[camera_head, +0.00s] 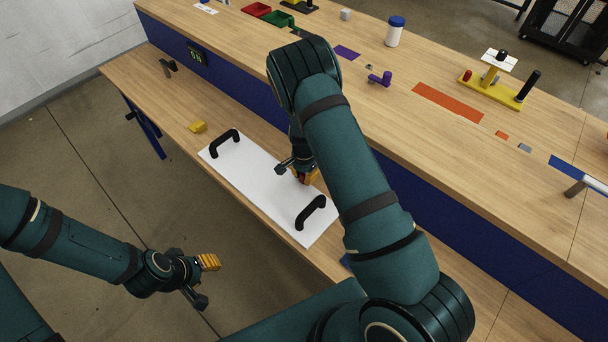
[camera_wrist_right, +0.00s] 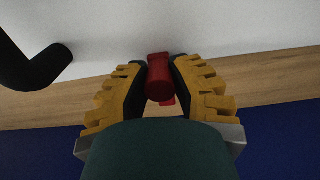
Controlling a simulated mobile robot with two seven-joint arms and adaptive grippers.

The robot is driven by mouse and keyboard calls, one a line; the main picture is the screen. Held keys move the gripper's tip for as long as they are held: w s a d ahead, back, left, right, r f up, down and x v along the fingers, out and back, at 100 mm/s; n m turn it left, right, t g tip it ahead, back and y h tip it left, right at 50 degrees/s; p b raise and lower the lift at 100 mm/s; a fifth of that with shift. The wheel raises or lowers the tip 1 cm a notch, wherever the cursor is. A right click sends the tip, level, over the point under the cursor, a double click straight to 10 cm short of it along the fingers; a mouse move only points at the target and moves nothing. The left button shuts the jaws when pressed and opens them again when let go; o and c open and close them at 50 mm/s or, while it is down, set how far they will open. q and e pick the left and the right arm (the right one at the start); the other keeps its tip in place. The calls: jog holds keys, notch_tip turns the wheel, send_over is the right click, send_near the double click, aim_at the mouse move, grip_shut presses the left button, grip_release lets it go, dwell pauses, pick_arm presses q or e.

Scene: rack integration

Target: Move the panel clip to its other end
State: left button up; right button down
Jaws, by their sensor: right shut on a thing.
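A white panel (camera_head: 262,185) with two black handles lies on the lower wooden bench. My right gripper (camera_head: 304,178) is over the panel's far long edge, between the handles and nearer the right one. In the right wrist view, my right gripper (camera_wrist_right: 162,80) is shut on a small red clip (camera_wrist_right: 159,82), with yellow ribbed fingers on both sides. The clip overlaps the edge of the white panel (camera_wrist_right: 200,30) in that view; I cannot tell whether it grips the panel. My left gripper (camera_head: 205,280) is open and empty over the floor, left of the bench.
A yellow block (camera_head: 197,127) lies on the lower bench beyond the panel's left end. The raised worktop (camera_head: 345,85) with its blue front (camera_head: 225,72) runs behind the panel. A yellow-based fixture (camera_head: 490,90) and a blue-capped jar (camera_head: 395,32) stand on it.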

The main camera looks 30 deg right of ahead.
jog(key=c, duration=0.7)
grip_release()
jog(key=shift+c, duration=0.2)
jog(key=shift+r, duration=0.1)
notch_tip(320, 180, up, 12)
